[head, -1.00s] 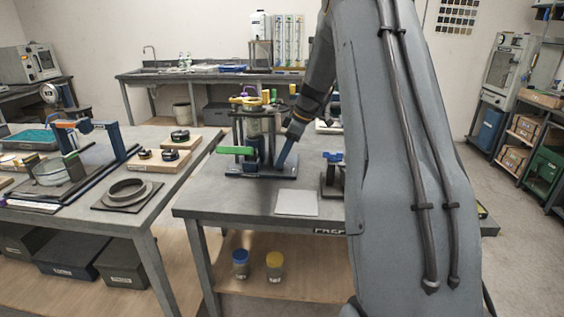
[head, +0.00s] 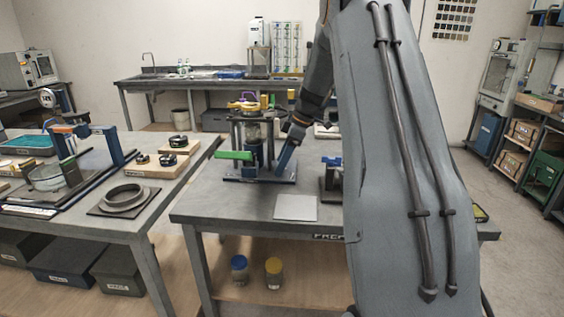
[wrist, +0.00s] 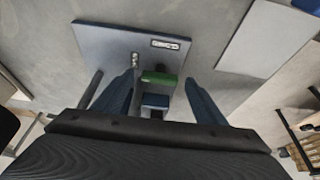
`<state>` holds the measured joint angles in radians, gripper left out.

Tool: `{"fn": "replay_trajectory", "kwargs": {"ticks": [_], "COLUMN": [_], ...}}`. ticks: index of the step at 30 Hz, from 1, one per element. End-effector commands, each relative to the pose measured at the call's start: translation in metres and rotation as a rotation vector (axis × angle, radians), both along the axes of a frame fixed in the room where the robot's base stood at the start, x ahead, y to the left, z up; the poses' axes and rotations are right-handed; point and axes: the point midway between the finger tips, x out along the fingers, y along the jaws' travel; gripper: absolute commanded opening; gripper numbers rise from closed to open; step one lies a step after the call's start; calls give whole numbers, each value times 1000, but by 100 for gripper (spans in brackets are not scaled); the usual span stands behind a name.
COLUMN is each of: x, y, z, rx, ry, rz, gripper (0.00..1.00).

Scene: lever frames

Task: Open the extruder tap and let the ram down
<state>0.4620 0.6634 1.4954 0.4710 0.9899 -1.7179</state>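The extruder (head: 250,128) stands upright on a dark base plate on the middle bench, with posts, a clear cylinder and a yellow top. A green lever (head: 234,155) sticks out to its left, low on the front; it looks roughly level. In the wrist view the green lever (wrist: 159,78) shows end-on between my fingers, above a small blue block (wrist: 155,101) and near the labelled base plate (wrist: 120,40). My gripper (head: 284,164) is beside the extruder on its right. Its two blue fingers are apart in the wrist view (wrist: 160,82), with no visible contact on the lever.
A pale flat plate (head: 296,207) lies in front of the extruder. A dark device with a blue top (head: 331,161) stands to the right, partly behind my arm. Two jars (head: 273,272) sit on the shelf below. The bench's front left is clear.

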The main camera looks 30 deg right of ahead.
Motion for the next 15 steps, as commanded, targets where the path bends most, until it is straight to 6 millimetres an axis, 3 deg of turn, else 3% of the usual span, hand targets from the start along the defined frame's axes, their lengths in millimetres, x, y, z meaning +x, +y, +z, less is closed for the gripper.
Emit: {"fn": "replay_trajectory", "kwargs": {"ticks": [8,15], "x": [0,-7], "y": [-2,-14], "z": [5,37], "rx": [-1,-1], "ry": [-3,-6], "rz": [-1,-2], "gripper": [66,66]}}
